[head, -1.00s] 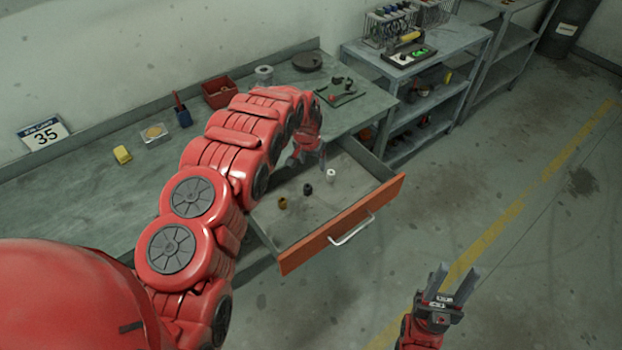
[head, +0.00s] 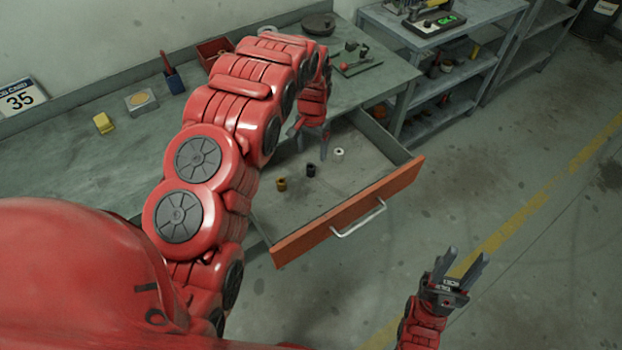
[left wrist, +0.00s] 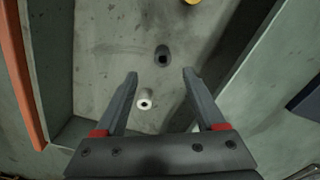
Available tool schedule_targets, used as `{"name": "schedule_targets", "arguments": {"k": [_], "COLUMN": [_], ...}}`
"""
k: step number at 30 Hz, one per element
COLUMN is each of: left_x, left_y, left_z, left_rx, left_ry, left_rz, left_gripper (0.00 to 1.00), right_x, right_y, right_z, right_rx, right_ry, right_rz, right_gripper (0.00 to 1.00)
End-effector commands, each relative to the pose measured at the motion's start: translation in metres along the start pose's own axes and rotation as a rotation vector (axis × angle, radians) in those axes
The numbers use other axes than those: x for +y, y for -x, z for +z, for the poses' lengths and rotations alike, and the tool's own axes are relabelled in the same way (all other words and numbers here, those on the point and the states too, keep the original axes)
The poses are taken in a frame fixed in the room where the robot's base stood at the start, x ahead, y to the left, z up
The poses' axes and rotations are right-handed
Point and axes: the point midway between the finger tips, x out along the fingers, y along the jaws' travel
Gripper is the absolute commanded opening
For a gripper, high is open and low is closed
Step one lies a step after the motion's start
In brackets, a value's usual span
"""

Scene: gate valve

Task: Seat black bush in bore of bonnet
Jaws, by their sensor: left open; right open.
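The black bush (head: 311,170) stands in the open drawer (head: 345,190), between a brown bush (head: 281,184) and a white bush (head: 338,154). My left gripper (head: 311,137) is open, pointing down into the drawer. In the left wrist view the black bush (left wrist: 161,56) shows just beyond the open fingertips (left wrist: 160,72), and the white bush (left wrist: 145,101) shows between the fingers; both look apart from them. My right gripper (head: 466,256) is open and empty over the floor at right. I cannot tell which part is the bonnet; my left arm hides some of the bench.
The drawer has an orange front (head: 350,212) with a handle, and raised side walls. On the bench are a yellow block (head: 103,123), a small box (head: 141,101), a blue holder (head: 174,80), a red bin (head: 213,50) and a dark tray (head: 355,64). Shelving (head: 440,60) stands behind.

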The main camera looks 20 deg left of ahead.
Motion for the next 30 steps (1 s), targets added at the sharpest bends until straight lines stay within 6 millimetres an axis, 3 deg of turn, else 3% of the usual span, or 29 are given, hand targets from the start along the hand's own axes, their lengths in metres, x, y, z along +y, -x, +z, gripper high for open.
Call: {"name": "schedule_targets", "arguments": {"k": [21,30], "left_x": [-0.004,-0.004], "left_y": [-0.065,-0.071], "left_z": [-0.001,-0.001], "left_rx": [0.000,-0.001], "left_ry": [-0.001,-0.001], "left_rz": [0.000,0.000], "left_gripper": [0.71,0.71], "right_x": [0.002,0.002], "right_y": [-0.034,-0.034], "right_z": [-0.006,-0.006], "right_rx": [0.001,0.001], "right_ry": [0.000,0.000], "right_rz": [0.000,0.000], "right_gripper": [0.45,0.45]}}
